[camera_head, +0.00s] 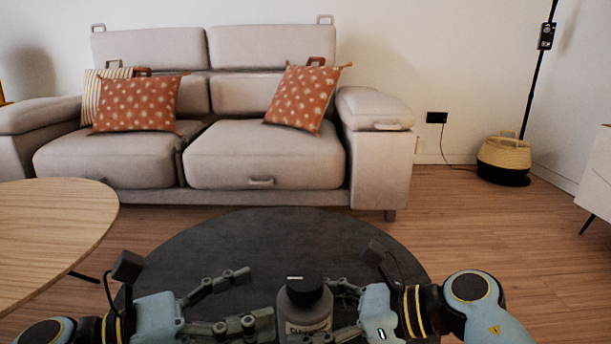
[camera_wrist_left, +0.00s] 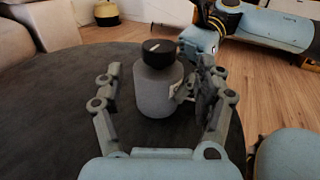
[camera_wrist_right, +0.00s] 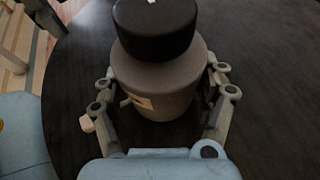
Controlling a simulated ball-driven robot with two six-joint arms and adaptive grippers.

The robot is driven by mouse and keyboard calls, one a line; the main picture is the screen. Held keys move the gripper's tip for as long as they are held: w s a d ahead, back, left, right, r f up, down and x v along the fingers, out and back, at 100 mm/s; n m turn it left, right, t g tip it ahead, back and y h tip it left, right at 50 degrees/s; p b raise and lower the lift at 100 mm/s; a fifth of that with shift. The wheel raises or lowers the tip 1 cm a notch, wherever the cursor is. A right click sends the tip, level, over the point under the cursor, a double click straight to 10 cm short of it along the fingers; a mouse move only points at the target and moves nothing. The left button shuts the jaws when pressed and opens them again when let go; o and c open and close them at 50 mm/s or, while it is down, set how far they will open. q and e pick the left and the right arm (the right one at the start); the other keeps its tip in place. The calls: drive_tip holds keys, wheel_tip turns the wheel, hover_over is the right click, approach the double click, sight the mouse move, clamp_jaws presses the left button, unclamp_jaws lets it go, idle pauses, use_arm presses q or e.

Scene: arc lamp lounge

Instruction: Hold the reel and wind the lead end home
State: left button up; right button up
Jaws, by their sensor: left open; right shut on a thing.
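A grey bottle-like container (camera_head: 304,318) with a black round cap (camera_head: 304,291) stands upright on the dark round table (camera_head: 215,240). The cap bears a short white mark, and a partly hidden label is on the body. My right gripper (camera_head: 330,308) is shut on the container's body; in the right wrist view its fingers lie on both sides of the body (camera_wrist_right: 160,85). My left gripper (camera_head: 256,297) is open, left of the container; in the left wrist view the container (camera_wrist_left: 158,88) shows between its spread fingers. No reel or lead end is recognisable.
A light wooden table (camera_head: 50,225) stands at the left. A beige sofa (camera_head: 265,155) with patterned cushions is behind. A basket (camera_head: 504,158) and a lamp pole stand at the right. The dark tabletop behind the container is clear.

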use_arm(q)
drive_tip(key=w+r+m+h, duration=0.2)
drive_tip(key=w+r, duration=0.5)
drive_tip(key=r, duration=0.1)
drive_tip(key=w+d+r+m+g, duration=0.2)
drive_tip(key=d+r+m+g, duration=0.3)
drive_tip(key=g, duration=0.5)
drive_tip(key=shift+w+d+m+h, duration=0.2)
drive_tip(key=shift+d+m+h, duration=0.2)
drive_tip(key=shift+d+m, duration=0.7)
drive_tip(key=shift+d+r+n, duration=0.1)
drive_tip(key=shift+d+n, duration=0.15)
drive_tip(key=shift+n, duration=0.05)
drive_tip(key=shift+w, duration=0.1)
